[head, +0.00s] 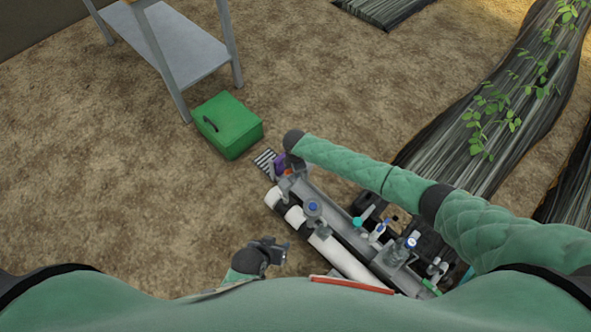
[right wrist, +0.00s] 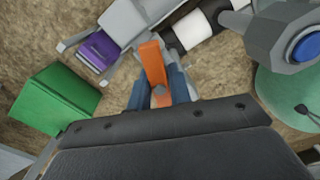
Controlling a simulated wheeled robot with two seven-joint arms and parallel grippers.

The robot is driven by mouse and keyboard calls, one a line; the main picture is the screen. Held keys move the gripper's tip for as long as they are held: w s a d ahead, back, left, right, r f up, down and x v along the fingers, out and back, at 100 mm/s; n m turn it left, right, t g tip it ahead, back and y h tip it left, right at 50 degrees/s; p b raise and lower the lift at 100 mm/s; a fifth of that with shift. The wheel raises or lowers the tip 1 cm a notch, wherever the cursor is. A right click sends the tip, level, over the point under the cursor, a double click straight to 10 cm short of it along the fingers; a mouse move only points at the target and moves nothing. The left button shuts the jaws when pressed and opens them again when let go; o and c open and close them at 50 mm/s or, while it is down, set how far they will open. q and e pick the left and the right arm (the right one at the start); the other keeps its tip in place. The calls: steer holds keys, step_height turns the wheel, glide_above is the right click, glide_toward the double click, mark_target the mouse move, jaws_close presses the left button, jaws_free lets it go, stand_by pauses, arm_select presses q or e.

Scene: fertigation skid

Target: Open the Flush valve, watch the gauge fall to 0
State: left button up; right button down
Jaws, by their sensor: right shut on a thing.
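The skid's grey frame (head: 338,222) carries a white pipe (head: 340,258) and several valves. My right gripper (right wrist: 160,88) is shut on an orange lever handle (right wrist: 152,62), which stands between its blue fingers in the right wrist view. I take this lever for the Flush valve; no label is readable. A round blue-faced fitting (head: 313,207) stands on the skid and may be a gauge; I see no needle or reading. My left gripper (head: 281,253) hangs beside the pipe, apart from it; its finger gap is unclear.
A green box (head: 228,124) sits on the ground beyond the skid's far end. A purple part (right wrist: 104,52) lies close to the orange lever. A grey metal table (head: 180,50) stands at upper left. Plastic-covered plant rows (head: 470,125) lie at right. The ground at left is clear.

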steer(key=n, duration=0.6)
steer(key=shift+b, duration=0.4)
steer(key=c, duration=1.2)
jaws_free()
